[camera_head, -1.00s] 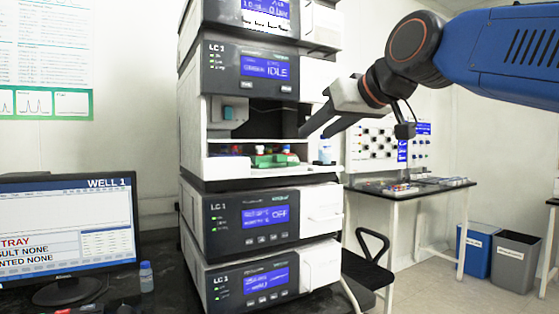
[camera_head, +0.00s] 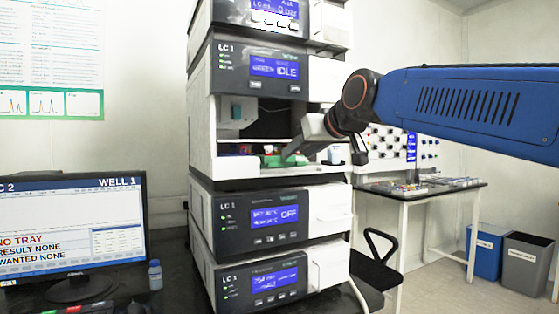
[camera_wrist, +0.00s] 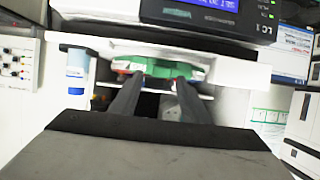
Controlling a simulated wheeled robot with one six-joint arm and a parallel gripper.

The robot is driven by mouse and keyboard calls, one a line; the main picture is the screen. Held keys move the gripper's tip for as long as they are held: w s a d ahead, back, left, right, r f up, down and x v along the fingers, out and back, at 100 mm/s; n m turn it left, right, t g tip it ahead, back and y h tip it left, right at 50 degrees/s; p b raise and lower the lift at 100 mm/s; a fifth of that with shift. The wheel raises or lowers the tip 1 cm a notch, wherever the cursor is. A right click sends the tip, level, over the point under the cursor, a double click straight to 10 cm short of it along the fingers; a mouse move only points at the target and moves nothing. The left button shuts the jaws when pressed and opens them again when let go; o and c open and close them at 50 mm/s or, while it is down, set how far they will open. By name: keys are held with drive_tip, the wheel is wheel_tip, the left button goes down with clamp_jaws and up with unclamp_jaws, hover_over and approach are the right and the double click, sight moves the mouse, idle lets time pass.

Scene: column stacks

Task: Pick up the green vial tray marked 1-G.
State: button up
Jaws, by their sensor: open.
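A green vial tray (camera_head: 271,160) sits in the open bay of the instrument stack in the head view. It also shows in the wrist view (camera_wrist: 160,67), with a red item on it; its marking is too small to read. My gripper (camera_head: 289,154) reaches into the bay from the right, its fingers partly in front of the tray. In the wrist view my gripper (camera_wrist: 159,80) is open, one finger towards each side of the tray's middle. The fingers overlap the near edge in the picture; I cannot tell whether they touch it. Nothing is held.
A blue-and-white bottle (camera_wrist: 77,72) stands at the bay's side, near my gripper. Instrument units (camera_head: 262,70) stand above and below the bay. A monitor (camera_head: 75,225) stands at left. A side table (camera_head: 425,192) and two bins (camera_head: 526,262) are at right.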

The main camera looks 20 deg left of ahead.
sight(281, 158)
drive_tip(key=shift+x, duration=1.95)
drive_tip(key=shift+s+a+f, duration=0.1)
drive_tip(key=shift+s, duration=0.05)
drive_tip(key=c, duration=1)
